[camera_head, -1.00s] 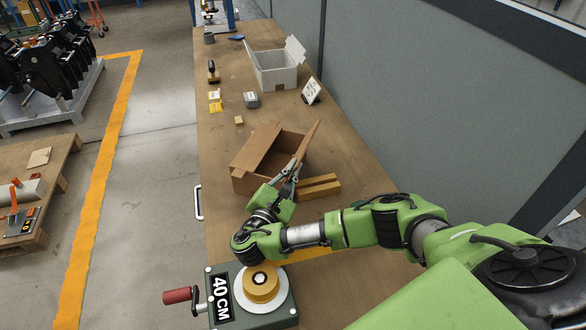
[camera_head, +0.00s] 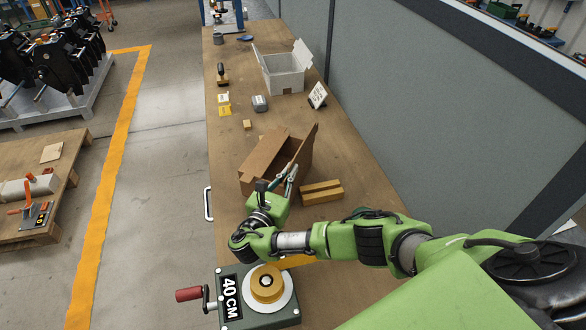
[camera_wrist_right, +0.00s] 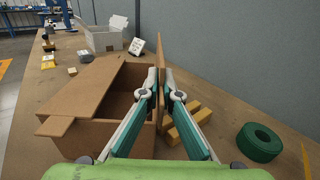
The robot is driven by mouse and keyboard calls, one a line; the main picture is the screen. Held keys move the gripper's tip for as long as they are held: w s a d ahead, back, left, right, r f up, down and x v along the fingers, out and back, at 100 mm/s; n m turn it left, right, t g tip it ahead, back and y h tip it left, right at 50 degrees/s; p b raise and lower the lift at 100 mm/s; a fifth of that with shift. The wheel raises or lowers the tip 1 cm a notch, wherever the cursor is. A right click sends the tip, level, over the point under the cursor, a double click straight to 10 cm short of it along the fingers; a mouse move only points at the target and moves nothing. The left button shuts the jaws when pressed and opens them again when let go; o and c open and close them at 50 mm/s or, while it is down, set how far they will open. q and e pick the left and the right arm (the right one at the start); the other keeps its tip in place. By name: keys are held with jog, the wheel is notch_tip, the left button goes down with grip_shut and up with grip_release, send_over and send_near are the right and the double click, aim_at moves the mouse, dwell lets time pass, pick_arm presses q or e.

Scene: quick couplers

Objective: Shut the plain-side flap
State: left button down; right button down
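A brown cardboard box (camera_head: 262,182) stands on the bench in the head view, its top partly open. Its left flap (camera_head: 264,150) lies lowered over part of the opening, and it also shows in the wrist view (camera_wrist_right: 90,88). Its right flap (camera_head: 308,146) stands up nearly vertical; in the wrist view this flap (camera_wrist_right: 161,55) is seen almost edge-on. No marking shows on either flap. My right gripper (camera_head: 290,172) is at the near end of the box. In the wrist view my right gripper (camera_wrist_right: 160,82) has one finger on each side of the upright flap, closed in on it. My left gripper is out of view.
A yellow-brown block (camera_head: 322,192) lies right of the box. A green tape roll (camera_wrist_right: 259,142) lies farther right. A crank device marked 40CM (camera_head: 258,312) stands in front. A white box (camera_head: 283,77), a sign (camera_head: 318,95) and small items stand behind.

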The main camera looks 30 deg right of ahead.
jog(key=shift+w+a+f+n, duration=0.1)
jog(key=shift+a+f+n, duration=0.05)
jog(key=shift+n, duration=0.35)
jog(key=c, duration=2.3)
grip_release()
jog(key=shift+w, duration=0.1)
jog(key=v, duration=1.2)
